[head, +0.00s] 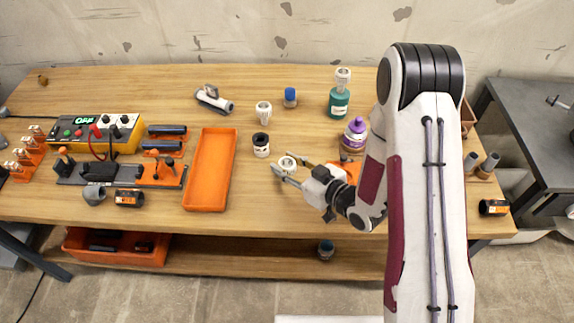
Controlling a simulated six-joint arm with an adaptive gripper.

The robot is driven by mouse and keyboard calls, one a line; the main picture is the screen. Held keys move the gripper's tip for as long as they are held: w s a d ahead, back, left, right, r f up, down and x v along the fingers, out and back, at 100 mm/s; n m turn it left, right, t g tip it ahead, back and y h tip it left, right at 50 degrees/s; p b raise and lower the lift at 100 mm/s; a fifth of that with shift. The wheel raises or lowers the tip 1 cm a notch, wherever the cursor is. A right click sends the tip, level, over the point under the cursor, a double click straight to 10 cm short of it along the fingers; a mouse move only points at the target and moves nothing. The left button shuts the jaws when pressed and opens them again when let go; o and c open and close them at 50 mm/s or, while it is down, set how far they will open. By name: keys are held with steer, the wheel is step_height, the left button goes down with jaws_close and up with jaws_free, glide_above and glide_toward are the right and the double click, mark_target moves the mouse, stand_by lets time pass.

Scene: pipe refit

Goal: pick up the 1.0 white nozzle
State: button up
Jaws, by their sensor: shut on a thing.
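My gripper (283,163) is low over the front middle of the table, reaching in from the right. Its jaws are shut on a small white nozzle (288,162), which shows between the fingers. The number on it is too small to read, and its lower part is hidden by a finger. I cannot tell whether it still touches the table. A similar pale fitting (264,112) stands upright further back, and another (343,75) sits on top of a teal bottle (339,102).
A white-and-black jar (261,145) stands just behind left of the gripper. An orange tray (192,204) lies to the left, empty. A purple-capped bottle (355,134) stands behind the gripper, close to my arm. A blue-capped item (290,97) stands at the back. A yellow meter (128,134) is far left.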

steer(key=shift+r, duration=0.15)
steer(key=shift+r, duration=4.8)
